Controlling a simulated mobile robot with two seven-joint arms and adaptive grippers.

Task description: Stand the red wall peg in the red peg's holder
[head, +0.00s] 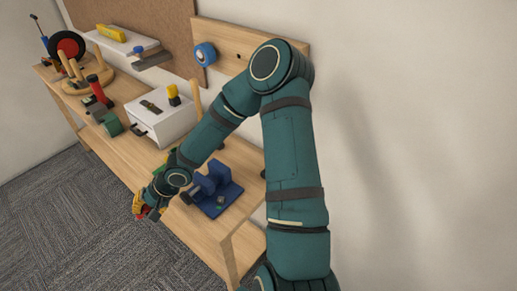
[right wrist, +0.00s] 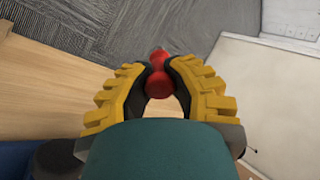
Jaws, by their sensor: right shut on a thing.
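My right gripper (head: 143,204) is low at the front edge of the wooden bench, in the lower left of the head view. In the right wrist view its yellow-ribbed fingers (right wrist: 158,72) are closed around a red wall peg (right wrist: 158,84). The peg's rounded red end faces the camera; the rest is largely hidden by the fingers. In the head view the peg is too small and covered to make out clearly. I cannot tell for certain which thing is the red peg's holder. My left gripper is not in view.
A blue fixture (head: 218,195) stands on the bench beside my right forearm. A wooden wall board (head: 228,45) has a dark hole. Carpet lies in front.

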